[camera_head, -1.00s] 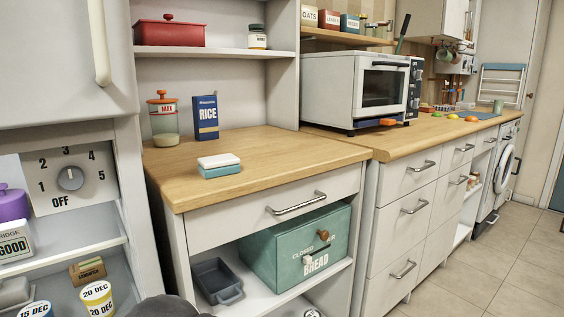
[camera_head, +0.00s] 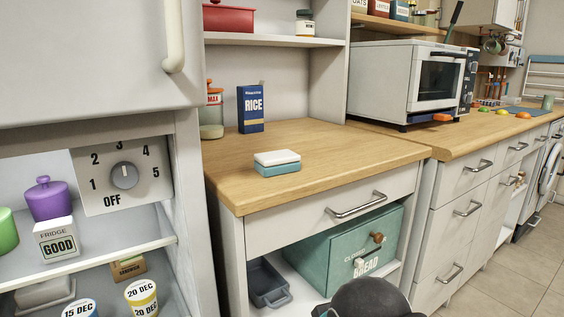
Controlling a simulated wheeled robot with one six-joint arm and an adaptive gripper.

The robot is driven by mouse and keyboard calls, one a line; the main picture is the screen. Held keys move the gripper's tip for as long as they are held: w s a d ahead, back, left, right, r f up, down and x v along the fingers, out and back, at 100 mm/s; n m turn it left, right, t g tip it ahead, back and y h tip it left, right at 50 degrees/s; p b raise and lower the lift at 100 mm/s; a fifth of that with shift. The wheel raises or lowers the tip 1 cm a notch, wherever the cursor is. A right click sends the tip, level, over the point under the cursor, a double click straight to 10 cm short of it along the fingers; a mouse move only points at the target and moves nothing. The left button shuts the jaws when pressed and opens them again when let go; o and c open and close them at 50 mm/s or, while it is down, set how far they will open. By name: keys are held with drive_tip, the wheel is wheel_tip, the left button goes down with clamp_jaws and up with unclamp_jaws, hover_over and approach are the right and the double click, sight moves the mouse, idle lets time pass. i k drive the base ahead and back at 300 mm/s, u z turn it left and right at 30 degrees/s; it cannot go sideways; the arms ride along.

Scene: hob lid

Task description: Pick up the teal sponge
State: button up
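The teal sponge (camera_head: 277,169) lies flat on the wooden counter top (camera_head: 335,150), near its front left part. It has a white upper layer and a teal lower layer. Nothing touches it and the counter around it is bare. A dark rounded part at the bottom edge of the view looks like part of my own arm; my gripper's fingers do not show.
A blue rice box (camera_head: 251,109) and a glass jar (camera_head: 211,115) stand behind the sponge. A white oven (camera_head: 388,85) stands to the right. Below are a drawer handle (camera_head: 358,203) and a teal bread bin (camera_head: 335,243). The fridge shelves (camera_head: 100,262) are at the left.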

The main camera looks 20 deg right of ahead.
sight(273, 163)
drive_tip(key=u, duration=1.4)
drive_tip(key=k, duration=1.65)
drive_tip(key=z, duration=1.4)
